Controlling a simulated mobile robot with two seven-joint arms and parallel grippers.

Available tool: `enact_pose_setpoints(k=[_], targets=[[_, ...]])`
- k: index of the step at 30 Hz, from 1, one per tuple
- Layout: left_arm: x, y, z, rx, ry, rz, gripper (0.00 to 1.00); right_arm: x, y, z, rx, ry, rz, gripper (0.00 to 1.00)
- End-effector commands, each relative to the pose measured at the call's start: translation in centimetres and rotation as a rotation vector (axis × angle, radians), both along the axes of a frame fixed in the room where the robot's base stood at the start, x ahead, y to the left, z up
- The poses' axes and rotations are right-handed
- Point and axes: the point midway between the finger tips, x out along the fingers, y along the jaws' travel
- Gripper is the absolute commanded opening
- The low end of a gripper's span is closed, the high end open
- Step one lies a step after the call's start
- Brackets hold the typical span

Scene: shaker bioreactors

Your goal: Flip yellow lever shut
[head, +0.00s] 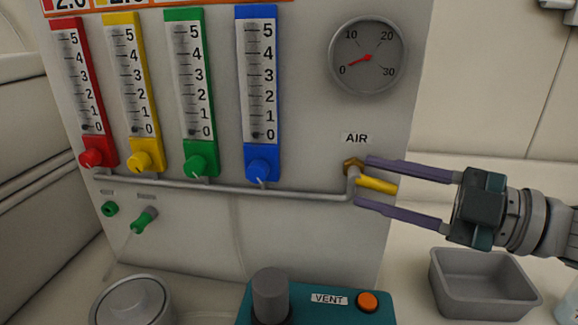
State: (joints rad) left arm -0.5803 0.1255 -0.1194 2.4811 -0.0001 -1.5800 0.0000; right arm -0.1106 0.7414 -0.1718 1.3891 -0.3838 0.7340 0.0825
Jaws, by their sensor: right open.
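The yellow lever (378,185) sits at the right end of the grey pipe, below the AIR label (357,138) on the panel. It points to the right and slightly down from a brass fitting (353,166). My right gripper (362,181) comes in from the right with its two purple fingers apart. One finger is above the lever and one below it, so the lever lies between them. I cannot tell whether either finger touches it. My left gripper is not in view.
The panel (302,120) carries red, yellow, green and blue flow meters and a round gauge (367,56). Below stand a teal VENT box (330,312) with an orange button (368,302), a round metal lid (130,302) and a grey tray (485,305).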

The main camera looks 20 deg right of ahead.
Motion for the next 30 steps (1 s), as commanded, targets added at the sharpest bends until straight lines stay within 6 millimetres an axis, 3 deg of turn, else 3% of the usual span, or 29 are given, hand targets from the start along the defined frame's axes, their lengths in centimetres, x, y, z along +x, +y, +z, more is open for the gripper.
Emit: enact_pose_setpoints(k=[7,19,30], targets=[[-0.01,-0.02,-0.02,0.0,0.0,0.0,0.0,0.03,0.03,-0.04,0.001,0.001,0.0,0.46],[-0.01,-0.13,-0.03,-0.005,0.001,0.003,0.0,0.01,0.0,-0.01,0.0,0.0,0.0,0.01],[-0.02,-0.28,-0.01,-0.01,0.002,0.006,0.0,0.01,0.0,0.01,0.0,0.0,0.0,0.0]])
